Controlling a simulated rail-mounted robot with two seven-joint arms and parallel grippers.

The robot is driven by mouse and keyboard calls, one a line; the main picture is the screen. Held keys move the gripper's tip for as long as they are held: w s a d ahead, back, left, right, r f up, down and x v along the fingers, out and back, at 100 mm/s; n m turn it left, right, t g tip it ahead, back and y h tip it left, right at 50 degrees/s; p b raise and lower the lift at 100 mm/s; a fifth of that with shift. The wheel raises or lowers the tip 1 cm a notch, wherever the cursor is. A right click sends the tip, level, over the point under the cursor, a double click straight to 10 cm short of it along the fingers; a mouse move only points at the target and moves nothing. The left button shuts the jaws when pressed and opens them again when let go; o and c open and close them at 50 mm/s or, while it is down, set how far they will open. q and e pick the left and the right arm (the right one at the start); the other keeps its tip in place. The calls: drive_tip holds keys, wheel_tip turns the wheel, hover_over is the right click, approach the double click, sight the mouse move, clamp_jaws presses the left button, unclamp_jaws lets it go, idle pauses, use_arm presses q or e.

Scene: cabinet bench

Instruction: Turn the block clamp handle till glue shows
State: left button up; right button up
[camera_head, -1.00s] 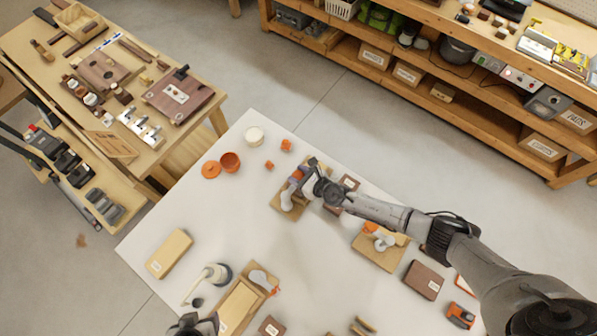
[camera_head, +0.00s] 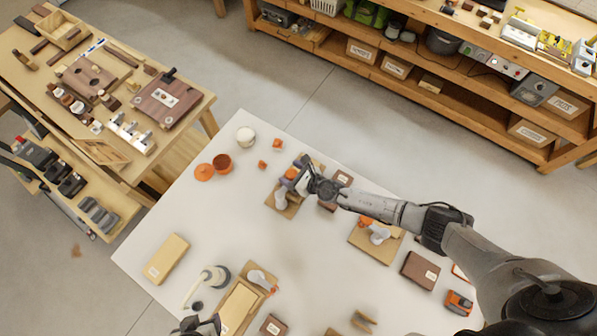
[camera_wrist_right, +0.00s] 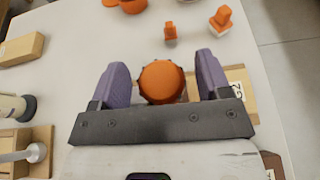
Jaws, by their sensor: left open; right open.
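My right gripper (camera_head: 296,182) is over a tan clamp board (camera_head: 283,207) near the far edge of the white table. In the right wrist view, its two purple fingers (camera_wrist_right: 162,88) are open. They stand on either side of a round, ridged orange knob (camera_wrist_right: 162,82), with visible gaps at both sides. The orange knob also shows beside the gripper in the head view (camera_head: 291,174). The gripper hides much of this clamp, and I cannot make out any glue. My left gripper (camera_head: 205,324) is open and empty at the bottom edge, near another clamp board (camera_head: 262,272).
A third clamp board (camera_head: 366,246) lies right of the right gripper. An orange pot (camera_head: 221,164), white jar (camera_head: 246,137) and small orange pieces stand at the far left. A tan block (camera_head: 167,258) lies at the near left.

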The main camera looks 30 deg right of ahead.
drive_tip(key=shift+s+d+r, duration=0.25)
drive_tip(key=shift+s, duration=0.05)
drive_tip(key=p+v, duration=0.3)
drive_tip(key=v, duration=0.9)
drive_tip(key=shift+s+r, duration=0.15)
drive_tip(key=shift+s, duration=0.25)
drive_tip(key=shift+d, duration=0.1)
idle(0.4)
idle(0.4)
